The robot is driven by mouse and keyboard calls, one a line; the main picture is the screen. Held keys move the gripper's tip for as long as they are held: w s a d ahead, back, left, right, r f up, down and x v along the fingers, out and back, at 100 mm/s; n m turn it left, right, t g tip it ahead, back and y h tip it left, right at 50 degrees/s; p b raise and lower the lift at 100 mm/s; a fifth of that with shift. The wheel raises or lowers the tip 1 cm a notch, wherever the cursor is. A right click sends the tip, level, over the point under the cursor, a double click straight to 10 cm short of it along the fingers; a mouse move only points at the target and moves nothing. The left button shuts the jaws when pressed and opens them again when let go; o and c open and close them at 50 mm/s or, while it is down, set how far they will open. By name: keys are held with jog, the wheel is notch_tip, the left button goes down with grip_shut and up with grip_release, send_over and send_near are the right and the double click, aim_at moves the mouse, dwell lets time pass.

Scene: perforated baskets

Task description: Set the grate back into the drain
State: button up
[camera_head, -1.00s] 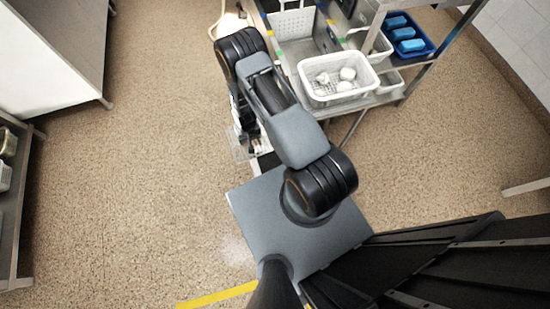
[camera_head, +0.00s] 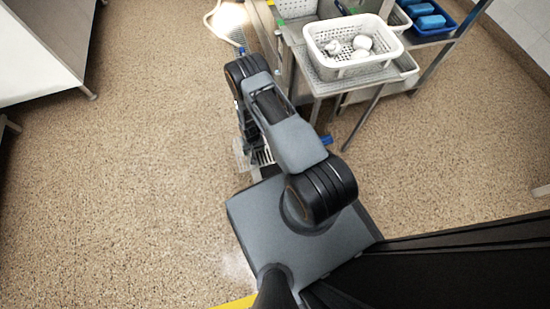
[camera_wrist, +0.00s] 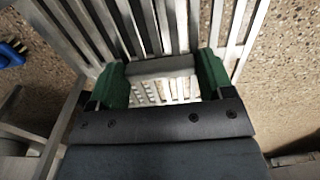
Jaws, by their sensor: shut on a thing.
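The grate (camera_wrist: 185,22) is a panel of pale metal slats that fills the upper middle of the wrist view. My gripper (camera_wrist: 162,72) has green fingertips and is shut on the grate at a grey crossbar, holding it in front of the wrist. Speckled floor shows past the slats. In the head view a small slatted part of the grate (camera_head: 262,156) shows beside my arm, above the floor; my arm hides the rest and the fingertips. I cannot make out the drain in either view.
A metal sink table (camera_head: 322,84) with a white perforated basket (camera_head: 325,64) holding white items stands at the upper right. Blue items sit in a blue tray (camera_head: 449,27) beyond. A white cabinet (camera_head: 45,45) is at the upper left. Brown speckled floor (camera_head: 150,150) is clear on the left.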

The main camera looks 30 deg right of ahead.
jog(key=d, duration=0.1)
jog(key=s+d+f+b, duration=0.1)
jog(key=d+f, duration=0.1)
jog(key=d, duration=0.1)
jog(key=shift+s+d+f, duration=0.1)
jog(key=shift+s+f, duration=0.1)
jog(key=shift+s, duration=0.05)
jog(key=d+f+b, duration=0.1)
jog(key=s+d+f+b, duration=0.1)
jog(key=f, duration=0.1)
jog(key=d+f+b, duration=0.1)
jog(key=d, duration=0.1)
jog(key=shift+s+f, duration=0.25)
jog(key=shift+f, duration=0.1)
jog(key=shift+s+d+f, duration=0.1)
jog(key=shift+d+f, duration=0.1)
jog(key=shift+f, duration=0.05)
jog(key=shift+d+f+b, duration=0.15)
jog(key=shift+f+b, duration=0.3)
jog(key=shift+f, duration=0.45)
jog(key=shift+d+f+b, duration=0.1)
jog(key=shift+f+b, duration=0.3)
jog(key=shift+f, duration=0.45)
jog(key=shift+s, duration=0.1)
jog(key=o, duration=1.3)
jog(key=shift+f, duration=0.15)
